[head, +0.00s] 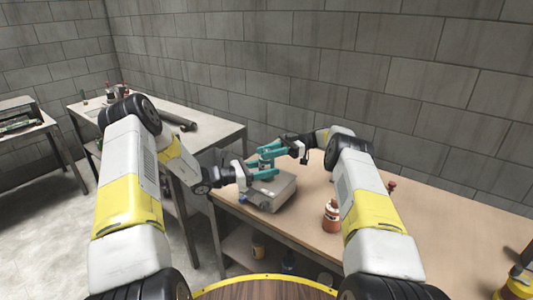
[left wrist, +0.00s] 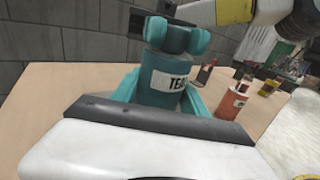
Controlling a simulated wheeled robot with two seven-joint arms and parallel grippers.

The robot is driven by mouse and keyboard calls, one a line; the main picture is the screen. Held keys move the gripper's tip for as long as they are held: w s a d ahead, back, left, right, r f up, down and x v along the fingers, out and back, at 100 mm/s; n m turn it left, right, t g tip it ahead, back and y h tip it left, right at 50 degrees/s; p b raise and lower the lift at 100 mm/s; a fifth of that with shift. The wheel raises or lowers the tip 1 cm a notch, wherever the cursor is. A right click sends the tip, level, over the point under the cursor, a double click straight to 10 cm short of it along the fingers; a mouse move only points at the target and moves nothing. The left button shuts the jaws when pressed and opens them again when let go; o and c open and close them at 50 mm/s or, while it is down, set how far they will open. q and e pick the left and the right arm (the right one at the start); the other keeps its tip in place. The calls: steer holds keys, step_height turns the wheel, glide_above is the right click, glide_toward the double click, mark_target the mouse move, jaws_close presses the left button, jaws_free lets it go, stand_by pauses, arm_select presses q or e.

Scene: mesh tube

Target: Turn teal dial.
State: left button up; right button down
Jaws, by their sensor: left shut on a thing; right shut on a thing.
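The teal dial (left wrist: 172,88) is a teal cylinder with a white label reading "TEA", the rest cut off from view. It stands upright in the left wrist view. My left gripper (head: 263,174) has its teal fingers on either side of the dial's body, shut on it. My right gripper (head: 273,152) reaches in from the right, its teal fingers (left wrist: 178,36) shut at the top of the same cylinder. What lies between the right fingertips is mostly hidden. In the head view the fingers largely cover the dial, above a grey box (head: 276,195).
A small red item (head: 391,186) stands farther right. Another table (head: 216,137) with a dark tube (head: 178,121) is at the back left. The bench's middle right is mostly clear.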

mark_target(267, 150)
steer(key=shift+r, duration=0.1)
stand_by(0.3)
steer(key=c, duration=1.1)
jaws_free()
steer(key=shift+c, duration=0.2)
step_height(267, 150, up, 10)
steer(key=shift+f, duration=0.1)
